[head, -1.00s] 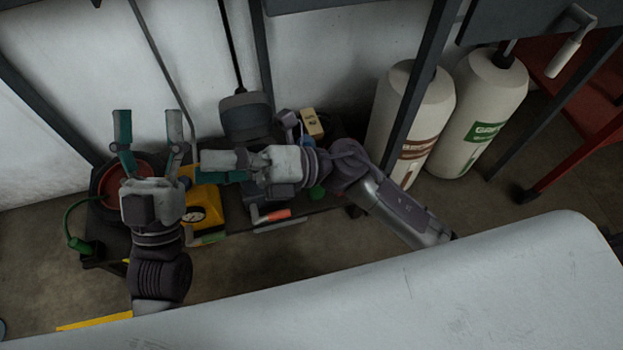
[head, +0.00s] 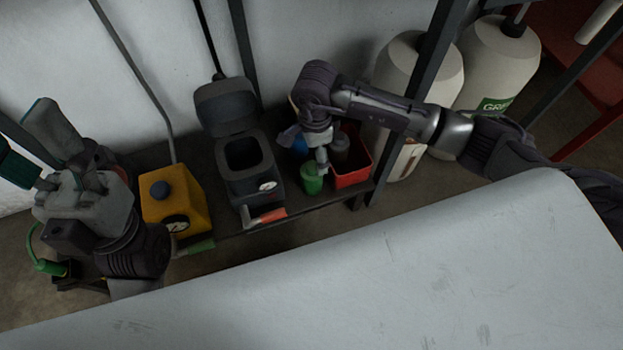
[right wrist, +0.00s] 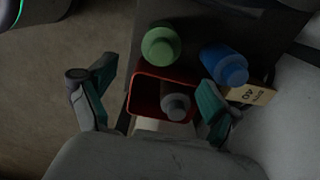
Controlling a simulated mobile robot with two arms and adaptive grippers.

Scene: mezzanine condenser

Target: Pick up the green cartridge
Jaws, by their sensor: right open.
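The green cartridge (head: 311,181) stands on the dark low shelf (head: 222,215), left of the red bin (head: 352,179). In the right wrist view, the green cartridge (right wrist: 160,45) shows its round top beyond my open fingers, beside the red bin (right wrist: 141,76). My right gripper (head: 319,157) points down just above the cartridge in the head view and partly hides the area behind it. In the wrist view, my right gripper (right wrist: 155,98) is open and empty, its fingers spread across the bin. My left gripper (head: 36,148) is open and empty at the far left.
A blue cartridge (right wrist: 224,65) stands near a labelled tan box (right wrist: 252,93). A grey cartridge (right wrist: 175,104) is in the red bin. A yellow box (head: 178,203) and an open-lidded dark container (head: 245,185) stand to the left. A pale surface (head: 400,265) spans the foreground.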

